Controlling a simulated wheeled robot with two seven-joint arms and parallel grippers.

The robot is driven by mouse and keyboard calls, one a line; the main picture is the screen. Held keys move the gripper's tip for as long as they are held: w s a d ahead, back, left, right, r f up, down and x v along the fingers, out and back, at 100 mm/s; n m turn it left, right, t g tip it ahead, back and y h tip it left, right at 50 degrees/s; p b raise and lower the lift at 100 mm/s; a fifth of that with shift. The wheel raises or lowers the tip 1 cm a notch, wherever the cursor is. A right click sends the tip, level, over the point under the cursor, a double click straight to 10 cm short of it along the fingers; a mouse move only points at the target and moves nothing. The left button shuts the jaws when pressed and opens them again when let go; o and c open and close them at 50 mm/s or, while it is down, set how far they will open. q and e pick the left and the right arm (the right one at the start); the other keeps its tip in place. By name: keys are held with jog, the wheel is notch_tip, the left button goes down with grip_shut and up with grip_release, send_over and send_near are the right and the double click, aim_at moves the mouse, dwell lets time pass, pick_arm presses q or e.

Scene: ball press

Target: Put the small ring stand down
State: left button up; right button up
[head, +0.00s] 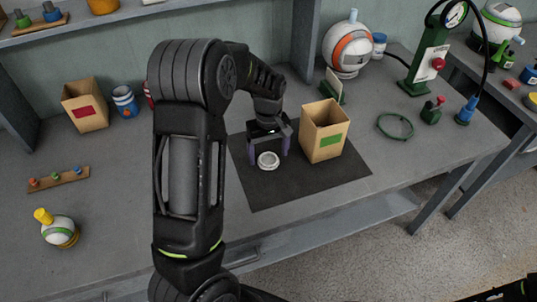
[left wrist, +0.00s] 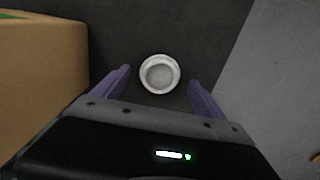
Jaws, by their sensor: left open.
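A small white ring stand (head: 268,160) sits on the dark mat (head: 262,196) on the workbench. My left gripper (head: 269,152) is open, with its purple fingers on either side of the ring stand in the head view. In the left wrist view the ring stand (left wrist: 159,74) lies just beyond and between the two open fingertips (left wrist: 159,82), apart from both. Nothing is held between the fingers. My right gripper is not clearly seen; only a dark part of my own body shows at the lower right of the head view.
A cardboard box with a green label (head: 325,131) stands on the mat just right of the gripper. A white and orange ball (head: 346,50), a green pump (head: 428,60) and a green hose ring (head: 395,126) are farther right. The front mat area is clear.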

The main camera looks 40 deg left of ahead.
aim_at(269, 161)
pick_arm(q)
notch_tip(269, 161, up, 11)
jog(key=b, duration=0.1)
dwell(0.7)
